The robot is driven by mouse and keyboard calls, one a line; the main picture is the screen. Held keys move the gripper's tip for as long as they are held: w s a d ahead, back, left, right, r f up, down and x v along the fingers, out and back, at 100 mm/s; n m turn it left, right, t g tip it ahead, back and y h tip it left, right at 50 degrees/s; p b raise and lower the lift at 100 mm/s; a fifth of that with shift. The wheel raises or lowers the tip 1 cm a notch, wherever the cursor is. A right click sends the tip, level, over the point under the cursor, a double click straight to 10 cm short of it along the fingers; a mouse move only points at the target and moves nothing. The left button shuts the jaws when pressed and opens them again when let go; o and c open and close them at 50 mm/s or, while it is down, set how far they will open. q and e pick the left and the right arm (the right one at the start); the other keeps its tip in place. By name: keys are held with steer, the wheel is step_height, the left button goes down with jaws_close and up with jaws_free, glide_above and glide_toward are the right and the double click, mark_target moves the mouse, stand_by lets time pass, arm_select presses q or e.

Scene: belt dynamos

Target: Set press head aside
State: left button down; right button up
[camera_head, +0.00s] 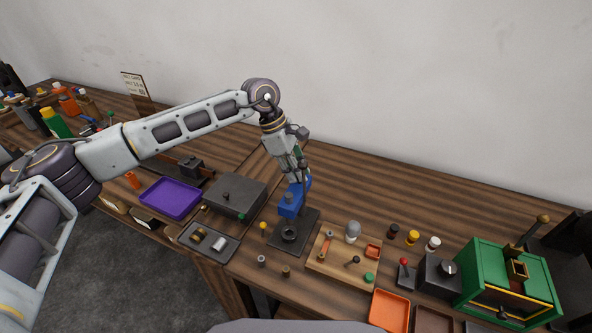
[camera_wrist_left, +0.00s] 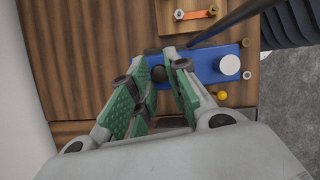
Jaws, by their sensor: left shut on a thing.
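The press head (camera_head: 291,203) is a blue block with a round knob on top. It stands over the back of a dark base plate (camera_head: 306,232) that carries a black ring (camera_head: 289,233). I cannot tell whether the head touches the base. My left gripper (camera_head: 300,178) comes from above and is shut on the head's back end. In the left wrist view, the green-padded fingers (camera_wrist_left: 168,66) close around a dark round part at one end of the blue head (camera_wrist_left: 205,66). The white knob is at its other end. My right gripper is not in view.
A wooden board (camera_head: 328,268) with small parts is right of the base. A dark grey box (camera_head: 235,196), a purple tray (camera_head: 171,198) and a grey tray (camera_head: 208,254) are left. A green machine (camera_head: 508,290) and orange tray (camera_head: 389,310) are right. Bare tabletop lies behind the board.

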arm_select(q)
steer(key=shift+s+d, duration=0.1)
steer(key=shift+d, duration=0.1)
steer(key=c, duration=1.3)
jaws_free()
steer(key=shift+d, duration=0.1)
steer(key=shift+c, duration=0.2)
steer(key=shift+a, duration=0.2)
steer(key=v, duration=1.2)
steer(key=shift+d, duration=0.15)
